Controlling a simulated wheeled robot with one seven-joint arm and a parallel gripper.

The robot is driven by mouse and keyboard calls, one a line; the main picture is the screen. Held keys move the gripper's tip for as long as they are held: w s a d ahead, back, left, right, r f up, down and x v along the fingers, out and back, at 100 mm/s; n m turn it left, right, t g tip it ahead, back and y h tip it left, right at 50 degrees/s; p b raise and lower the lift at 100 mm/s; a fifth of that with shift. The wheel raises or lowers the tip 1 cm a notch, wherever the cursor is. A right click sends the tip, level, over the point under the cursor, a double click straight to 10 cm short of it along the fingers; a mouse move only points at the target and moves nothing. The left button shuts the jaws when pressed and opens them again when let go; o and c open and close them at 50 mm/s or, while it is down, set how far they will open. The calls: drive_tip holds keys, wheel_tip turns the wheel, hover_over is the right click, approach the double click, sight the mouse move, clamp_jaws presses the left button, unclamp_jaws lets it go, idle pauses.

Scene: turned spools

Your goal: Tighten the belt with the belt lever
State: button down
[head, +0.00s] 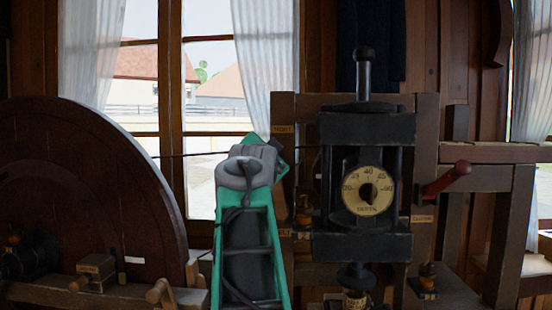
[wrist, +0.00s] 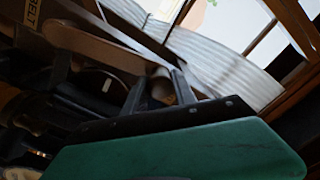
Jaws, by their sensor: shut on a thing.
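The belt lever (wrist: 92,48) is a pale wooden bar with a rounded end in the wrist view, near a plate (wrist: 36,14) lettered "BELT". My gripper (wrist: 159,78) is shut on the lever's rounded end, one dark finger on each side. In the head view my green arm reaches up in front of the machine and hides the fingertips; a brown wooden piece (head: 279,204), probably the lever, shows just right of it. The belt (head: 200,155) is a thin dark line from the big wheel (head: 85,190) toward the machine, partly behind my arm.
A dark machine head (head: 365,125) with a round dial (head: 368,190) stands right of my arm. A red-handled lever (head: 447,184) sticks out at its right. Wooden posts and a bench frame the machine. A window is behind.

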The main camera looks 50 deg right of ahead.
drive_tip(key=shift+s+d+f, duration=0.1)
drive_tip(key=c, duration=1.2)
unclamp_jaws()
drive_tip(key=shift+s+d, duration=0.1)
drive_tip(key=shift+c, duration=0.2)
drive_tip(key=shift+o, duration=1)
drive_tip(key=b+v, duration=0.2)
drive_tip(key=v, duration=0.5)
drive_tip(key=shift+a, duration=0.45)
drive_tip(key=shift+s, duration=0.1)
